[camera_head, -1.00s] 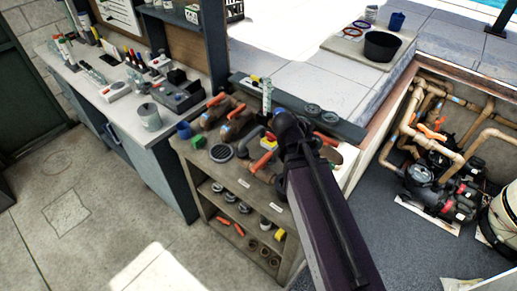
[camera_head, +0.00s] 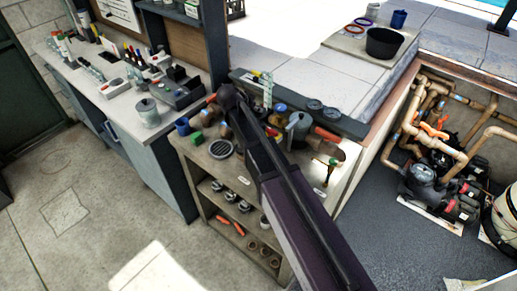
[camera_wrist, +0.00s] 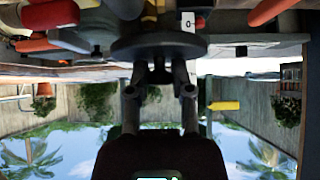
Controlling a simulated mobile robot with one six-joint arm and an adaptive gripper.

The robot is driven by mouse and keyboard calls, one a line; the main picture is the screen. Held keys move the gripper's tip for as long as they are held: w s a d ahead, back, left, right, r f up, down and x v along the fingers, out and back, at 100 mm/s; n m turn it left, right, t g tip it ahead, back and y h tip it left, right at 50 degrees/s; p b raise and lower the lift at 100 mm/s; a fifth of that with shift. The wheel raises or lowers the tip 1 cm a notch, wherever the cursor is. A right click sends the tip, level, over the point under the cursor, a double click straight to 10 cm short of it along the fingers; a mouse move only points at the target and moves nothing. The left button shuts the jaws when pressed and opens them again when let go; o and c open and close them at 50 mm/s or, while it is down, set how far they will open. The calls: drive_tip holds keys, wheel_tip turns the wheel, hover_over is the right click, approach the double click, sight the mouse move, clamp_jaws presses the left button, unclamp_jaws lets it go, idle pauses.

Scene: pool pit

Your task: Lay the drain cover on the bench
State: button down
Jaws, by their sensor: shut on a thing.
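In the wrist view, which is upside down, my gripper (camera_wrist: 158,77) is shut on a dark, flat, round piece (camera_wrist: 158,47) that looks like the drain cover. I see it nearly edge-on, with its broad faces roughly level. Its grating does not show. It is close to the things on the bench top; whether it touches anything I cannot tell.
Orange-handled valves (camera_head: 328,134) stand behind and to the right. A long counter (camera_head: 125,100) is at left; the pump pit (camera_head: 440,165) is at right.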

drive_tip(key=w+a+f+b, duration=0.1)
drive_tip(key=a+f+b, duration=0.1)
drive_tip(key=a, duration=0.1)
drive_tip(key=shift+w+a+f, duration=0.15)
drive_tip(key=shift+w+f, duration=0.2)
drive_tip(key=shift+w, duration=0.05)
drive_tip(key=shift+w+a+f+b, duration=0.1)
drive_tip(key=shift+a+f+b, duration=0.1)
drive_tip(key=shift+f+b, duration=1)
drive_tip(key=shift+a+f+b, duration=0.2)
drive_tip(key=shift+f+b, duration=0.95)
drive_tip(key=shift+b, duration=0.05)
wheel_tip(320, 180, down, 6)
drive_tip(key=b, duration=0.6)
drive_tip(key=shift+f, duration=0.1)
drive_tip(key=shift+f, duration=0.15)
drive_tip(key=shift+f+b, duration=1.75)
drive_tip(key=shift+b, duration=0.25)
drive_tip(key=shift+f, duration=0.15)
drive_tip(key=c, duration=0.5)
unclamp_jaws()
